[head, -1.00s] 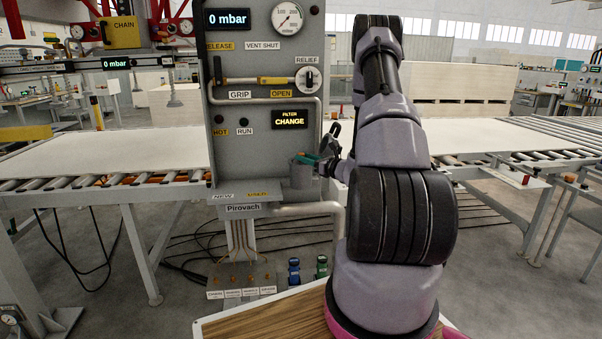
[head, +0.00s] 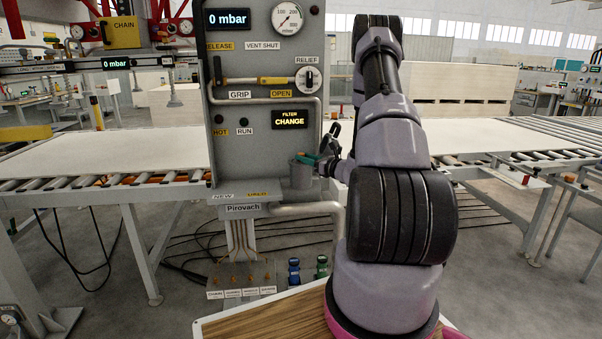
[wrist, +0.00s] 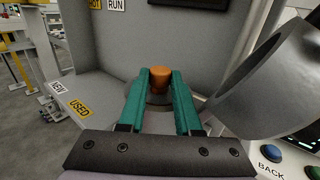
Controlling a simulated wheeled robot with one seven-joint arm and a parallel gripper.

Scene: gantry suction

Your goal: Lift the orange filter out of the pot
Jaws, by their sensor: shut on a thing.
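The orange filter (wrist: 160,78) shows between the teal fingers of my gripper (wrist: 161,84) in the wrist view. My gripper is shut on it, one finger on each side. The grey pot (head: 302,176) stands at the front right of the grey machine cabinet in the head view. In the wrist view a dark round opening (wrist: 157,108) shows below the filter. How deep the filter sits in the pot is hard to tell.
A large grey cylindrical part (wrist: 268,82) stands close on the right in the wrist view. A grey shelf with NEW and USED labels (wrist: 78,107) lies to the left, with bare room on it. The cabinet panel (head: 262,150) rises behind the pot.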

